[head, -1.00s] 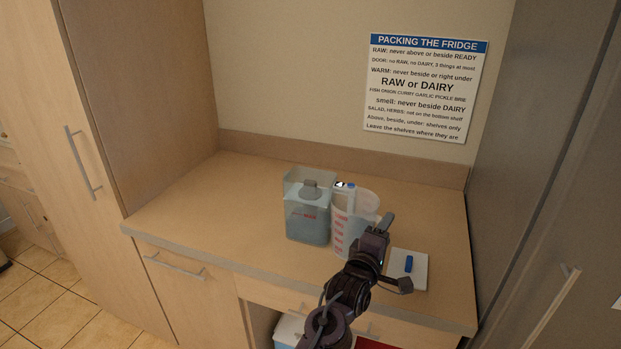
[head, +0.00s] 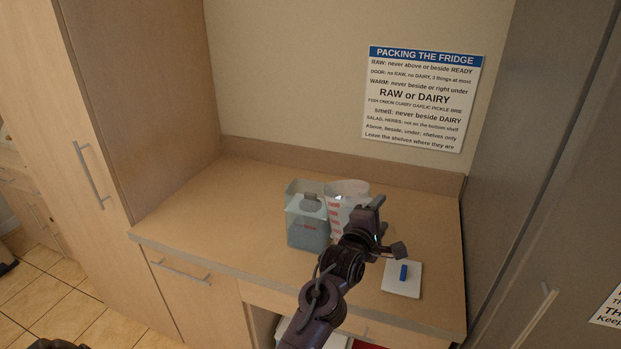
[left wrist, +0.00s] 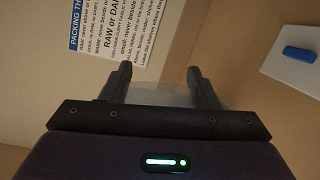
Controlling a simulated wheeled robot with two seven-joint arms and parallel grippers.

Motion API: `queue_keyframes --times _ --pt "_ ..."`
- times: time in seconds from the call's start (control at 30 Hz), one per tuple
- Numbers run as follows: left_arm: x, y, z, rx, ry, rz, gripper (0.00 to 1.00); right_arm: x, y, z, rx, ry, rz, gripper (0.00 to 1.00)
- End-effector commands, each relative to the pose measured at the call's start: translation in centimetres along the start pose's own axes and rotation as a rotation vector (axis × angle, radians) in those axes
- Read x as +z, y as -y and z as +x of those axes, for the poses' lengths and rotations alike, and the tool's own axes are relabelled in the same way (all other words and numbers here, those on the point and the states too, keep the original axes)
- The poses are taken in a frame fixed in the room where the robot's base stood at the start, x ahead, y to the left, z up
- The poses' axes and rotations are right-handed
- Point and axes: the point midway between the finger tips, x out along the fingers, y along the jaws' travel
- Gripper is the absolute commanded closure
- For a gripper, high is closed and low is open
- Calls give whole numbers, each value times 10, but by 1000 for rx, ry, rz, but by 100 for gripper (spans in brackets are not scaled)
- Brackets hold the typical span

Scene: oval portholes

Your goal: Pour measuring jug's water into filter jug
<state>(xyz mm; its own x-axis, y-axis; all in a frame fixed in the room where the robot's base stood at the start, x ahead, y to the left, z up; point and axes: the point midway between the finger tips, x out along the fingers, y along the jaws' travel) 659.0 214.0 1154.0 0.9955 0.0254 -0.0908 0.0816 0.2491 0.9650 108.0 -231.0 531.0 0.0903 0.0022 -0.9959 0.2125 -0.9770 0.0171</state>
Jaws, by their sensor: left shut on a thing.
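The measuring jug (head: 338,208), clear with red marks, is close against the right side of the filter jug (head: 308,230) in the head view. It looks tilted, its lower part partly hidden behind my arm. The filter jug is a clear blue-grey box shape with a grey part inside its top, standing on the counter. My left gripper (head: 375,212) is shut on the measuring jug at its right side. In the left wrist view a pale see-through piece of the measuring jug (left wrist: 160,94) shows between the fingers. I cannot tell whether water is flowing. My right gripper is not in view.
A white pad (head: 402,281) with a blue piece (head: 403,272) lies on the counter (head: 210,215), right of my arm. The counter's left side is clear. A tall cabinet (head: 150,90) stands left, a grey upright surface (head: 540,140) right. A sign (head: 420,100) hangs behind.

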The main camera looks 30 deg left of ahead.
Motion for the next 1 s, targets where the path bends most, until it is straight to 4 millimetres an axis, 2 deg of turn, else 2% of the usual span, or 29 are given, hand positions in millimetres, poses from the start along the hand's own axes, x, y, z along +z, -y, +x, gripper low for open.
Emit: queue_keyframes --times 0.03,0.37,0.47,0.7,1.0 --pt "2 -19 0 -2 2 -25 94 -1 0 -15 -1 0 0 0" --pt "-5 -77 2 -77 2 -225 94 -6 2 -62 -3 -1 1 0" --pt "-11 -77 4 -97 2 -269 94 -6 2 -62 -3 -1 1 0" --pt "-18 -97 7 -127 1 -357 94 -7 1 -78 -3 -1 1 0" --pt "-27 -102 10 -169 2 -470 94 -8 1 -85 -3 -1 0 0"
